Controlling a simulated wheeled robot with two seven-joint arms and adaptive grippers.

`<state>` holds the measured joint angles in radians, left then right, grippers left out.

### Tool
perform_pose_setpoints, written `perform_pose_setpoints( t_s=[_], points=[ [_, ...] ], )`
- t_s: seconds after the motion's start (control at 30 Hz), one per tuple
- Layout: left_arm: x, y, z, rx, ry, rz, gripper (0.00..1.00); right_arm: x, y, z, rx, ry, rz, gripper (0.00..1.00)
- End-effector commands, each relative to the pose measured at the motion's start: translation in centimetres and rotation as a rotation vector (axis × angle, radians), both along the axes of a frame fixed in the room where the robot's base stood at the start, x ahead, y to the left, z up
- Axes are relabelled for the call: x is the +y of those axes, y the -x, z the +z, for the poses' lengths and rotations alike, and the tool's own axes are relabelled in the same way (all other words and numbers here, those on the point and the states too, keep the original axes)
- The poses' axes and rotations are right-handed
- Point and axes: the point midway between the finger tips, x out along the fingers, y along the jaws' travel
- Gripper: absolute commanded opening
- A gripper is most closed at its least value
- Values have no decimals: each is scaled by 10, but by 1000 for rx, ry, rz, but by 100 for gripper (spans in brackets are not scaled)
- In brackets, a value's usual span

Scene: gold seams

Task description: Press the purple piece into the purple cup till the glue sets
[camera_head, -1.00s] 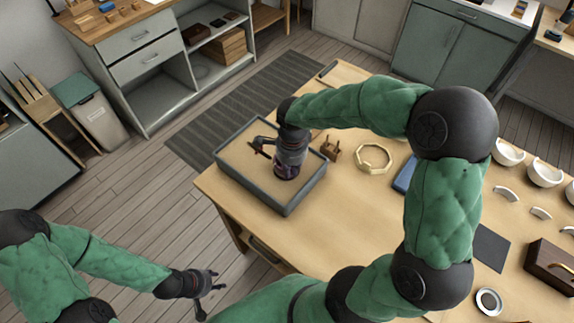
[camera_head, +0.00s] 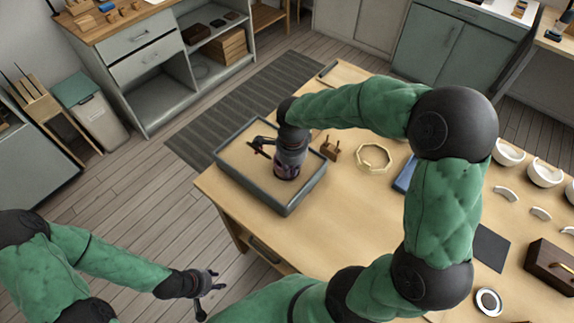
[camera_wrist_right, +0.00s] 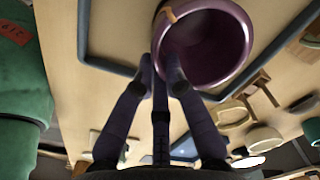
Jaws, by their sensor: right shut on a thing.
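The purple cup (camera_wrist_right: 232,50) stands in the sand-filled tray (camera_head: 252,186), its round dark opening showing in the wrist view. In the head view only part of the cup (camera_head: 289,172) shows under my right gripper. My right gripper (camera_wrist_right: 160,68) is shut at the near rim of the cup, its fingertips close together against the wall. The purple piece is mostly hidden between the fingers, and I cannot make out its edges. A small gold patch shows on the cup's rim. My left gripper (camera_head: 207,293) is open and empty, off the table at lower left.
Right of the tray are a small wooden stand (camera_head: 331,149), a pale ring (camera_head: 373,158) and a blue item (camera_head: 405,174) partly behind my right arm. White bowls (camera_head: 546,172) and shards are at the far right. A wooden box (camera_head: 552,265) is at lower right.

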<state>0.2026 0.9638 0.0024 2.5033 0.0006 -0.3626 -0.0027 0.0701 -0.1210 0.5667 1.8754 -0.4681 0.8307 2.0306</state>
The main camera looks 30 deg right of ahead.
Motion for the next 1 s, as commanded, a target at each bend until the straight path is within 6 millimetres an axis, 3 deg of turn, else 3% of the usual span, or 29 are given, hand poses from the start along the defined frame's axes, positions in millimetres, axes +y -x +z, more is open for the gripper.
perform_pose_setpoints(
  t_s=[0.27,0.3,0.37,0.6,0.63,0.7,0.73,1.0],
  points=[
    [0,0,0,0,0,0,40,0,0,0,0,0,0,0],
    [0,0,0,0,0,0,40,0,0,0,0,0,0,21],
    [0,0,0,0,0,0,40,0,0,0,0,0,0,38],
    [0,0,0,0,0,0,40,0,0,0,0,0,0,40],
    [0,0,0,0,0,0,40,0,0,0,0,0,0,43],
    [0,0,0,0,0,0,40,0,0,0,0,0,0,61],
    [0,0,0,0,0,0,40,0,0,0,0,0,0,64],
    [0,0,0,0,0,0,40,0,0,0,0,0,0,64]
  ],
)
